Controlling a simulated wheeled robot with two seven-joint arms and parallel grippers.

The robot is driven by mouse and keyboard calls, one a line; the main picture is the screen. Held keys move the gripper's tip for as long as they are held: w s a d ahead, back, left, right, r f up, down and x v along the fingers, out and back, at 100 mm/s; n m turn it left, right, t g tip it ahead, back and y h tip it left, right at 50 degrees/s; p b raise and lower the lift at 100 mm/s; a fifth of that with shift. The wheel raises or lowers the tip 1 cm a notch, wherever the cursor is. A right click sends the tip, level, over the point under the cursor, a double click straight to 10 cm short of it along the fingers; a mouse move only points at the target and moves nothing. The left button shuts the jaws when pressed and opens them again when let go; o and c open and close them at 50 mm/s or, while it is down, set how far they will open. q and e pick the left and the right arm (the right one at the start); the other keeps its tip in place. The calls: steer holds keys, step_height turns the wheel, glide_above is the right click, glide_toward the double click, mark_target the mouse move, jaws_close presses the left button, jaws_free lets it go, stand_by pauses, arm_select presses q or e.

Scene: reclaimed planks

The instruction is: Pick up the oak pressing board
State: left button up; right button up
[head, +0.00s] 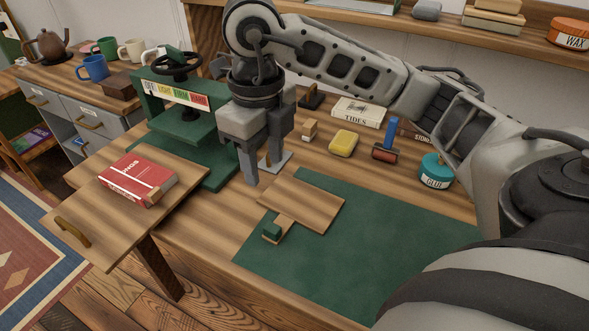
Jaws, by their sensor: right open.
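The oak pressing board (303,203) lies flat on the green mat (370,235), near its left edge. A narrower wooden tab with a small green block (272,230) on it extends from the board's near side. My right gripper (262,174) points down with its fingers apart and empty. It is above and left of the board in the picture, close to the green press, and does not appear to touch the board. My left gripper is out of view.
A green book press (187,140) stands left of my right gripper. A red book (138,180) lies on a wooden leaf (88,222) at the left. A yellow block (343,142), a red-and-black roller (385,153) and a glue jar (435,172) stand behind the mat.

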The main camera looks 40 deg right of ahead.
mark_target(270, 226)
step_height(270, 226, down, 16)
steer(key=shift+r+b, duration=0.15)
steer(key=shift+b, duration=0.25)
jaws_close()
